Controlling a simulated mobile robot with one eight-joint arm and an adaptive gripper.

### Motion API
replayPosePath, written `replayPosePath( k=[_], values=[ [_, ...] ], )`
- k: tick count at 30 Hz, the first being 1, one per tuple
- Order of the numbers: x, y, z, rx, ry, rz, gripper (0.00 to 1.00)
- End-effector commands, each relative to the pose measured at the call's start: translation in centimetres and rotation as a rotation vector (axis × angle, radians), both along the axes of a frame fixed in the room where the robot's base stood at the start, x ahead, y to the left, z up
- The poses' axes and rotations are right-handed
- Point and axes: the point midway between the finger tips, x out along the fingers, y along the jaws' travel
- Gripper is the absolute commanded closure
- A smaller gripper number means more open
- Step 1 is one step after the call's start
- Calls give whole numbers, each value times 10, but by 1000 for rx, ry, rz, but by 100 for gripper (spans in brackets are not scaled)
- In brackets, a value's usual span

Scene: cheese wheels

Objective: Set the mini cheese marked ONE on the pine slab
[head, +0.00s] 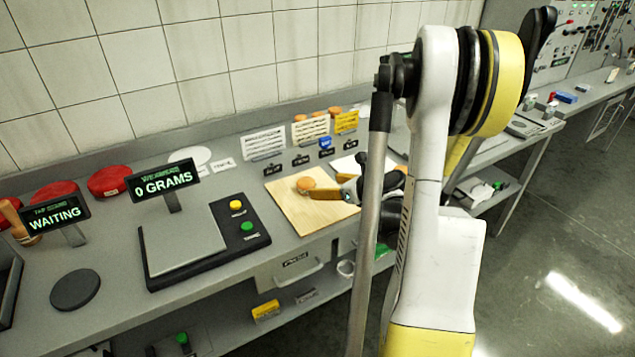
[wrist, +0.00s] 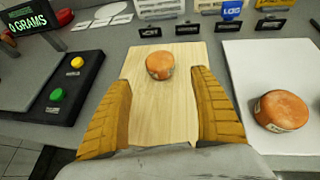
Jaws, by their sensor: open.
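A small orange mini cheese (wrist: 160,65) rests on the far part of the pine slab (wrist: 160,118). It also shows in the head view (head: 306,184), on the slab (head: 288,211). A second orange mini cheese (wrist: 281,111) sits on a white slab (wrist: 245,75) to the right. I cannot read the number on either cheese. My gripper (wrist: 161,82) is open, its ridged yellow-brown fingers spread wide over the pine slab. The cheese there lies ahead, between the lines of the fingers, and is not gripped. Nothing shows between the fingers.
A scale (head: 185,238) reading 0 GRAMS, with a yellow and a green button, stands left of the pine slab. Small black labels and standing cards (head: 263,143) line the back. Red wheels (head: 109,181) lie at the back left. The near part of the pine slab is bare.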

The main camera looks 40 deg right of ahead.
Motion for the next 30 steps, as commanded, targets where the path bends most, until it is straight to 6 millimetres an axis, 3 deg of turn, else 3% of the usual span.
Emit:
replayPosePath(
  k=[6,10,14,15,19,24,27,30],
  values=[
    [-8,2,6,-9,3,7,27],
    [1,30,18,-129,44,111,27],
    [11,96,45,-430,127,376,27],
    [11,121,54,-550,153,483,27],
    [-3,197,79,-950,206,847,27],
    [-48,280,103,-1482,204,1333,27],
    [-81,313,110,-1781,170,1601,27],
    [-109,334,114,-2035,124,1823,27]
  ],
)
